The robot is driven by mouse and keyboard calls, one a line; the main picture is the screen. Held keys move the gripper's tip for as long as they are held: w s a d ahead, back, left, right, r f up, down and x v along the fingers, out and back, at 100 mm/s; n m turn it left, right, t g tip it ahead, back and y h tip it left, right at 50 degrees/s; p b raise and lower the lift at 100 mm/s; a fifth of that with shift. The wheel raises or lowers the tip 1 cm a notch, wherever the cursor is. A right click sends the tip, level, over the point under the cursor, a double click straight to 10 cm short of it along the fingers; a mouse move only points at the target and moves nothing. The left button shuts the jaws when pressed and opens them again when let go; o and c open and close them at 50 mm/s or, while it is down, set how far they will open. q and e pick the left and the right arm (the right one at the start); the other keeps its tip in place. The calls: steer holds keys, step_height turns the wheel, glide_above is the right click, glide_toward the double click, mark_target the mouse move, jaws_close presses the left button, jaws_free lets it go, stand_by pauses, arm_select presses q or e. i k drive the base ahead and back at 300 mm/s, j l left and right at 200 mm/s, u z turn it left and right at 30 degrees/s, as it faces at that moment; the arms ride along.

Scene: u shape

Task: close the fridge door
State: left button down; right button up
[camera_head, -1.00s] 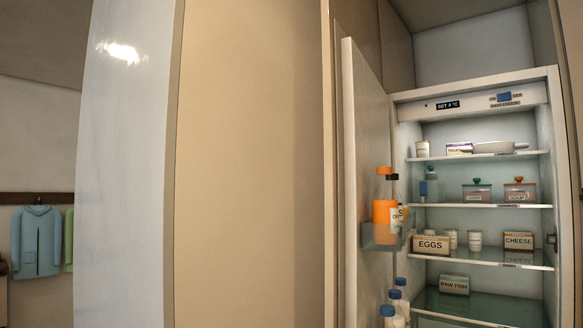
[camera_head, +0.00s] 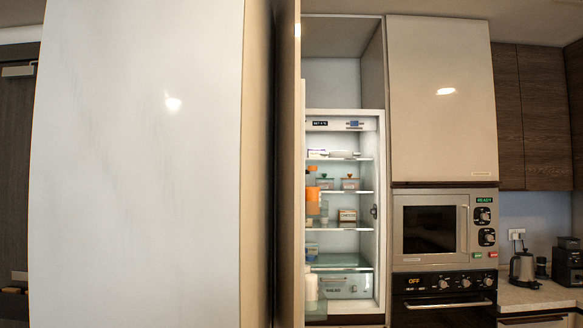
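The fridge (camera_head: 345,126) stands open right of the middle, built into a tall cabinet. Its lit shelves hold food boxes, jars and bottles. The fridge door (camera_head: 289,170) is swung open on the left side and shows nearly edge-on. Orange and white bottles (camera_head: 312,200) in its rack show just past its edge. Neither of my grippers is in view.
A large pale panel (camera_head: 135,180) fills the left and stands close. Right of the fridge are a microwave (camera_head: 435,228), an oven (camera_head: 445,307), and a counter (camera_head: 535,295) with a kettle (camera_head: 523,268). A dark door (camera_head: 15,170) is at far left.

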mark_target(289, 177)
steer(key=j, duration=0.15)
steer(key=i+l, duration=0.2)
steer(key=l, duration=0.2)
steer(key=i+l, duration=0.2)
steer(key=l, duration=0.2)
steer(key=i+l, duration=0.2)
steer(key=l, duration=0.2)
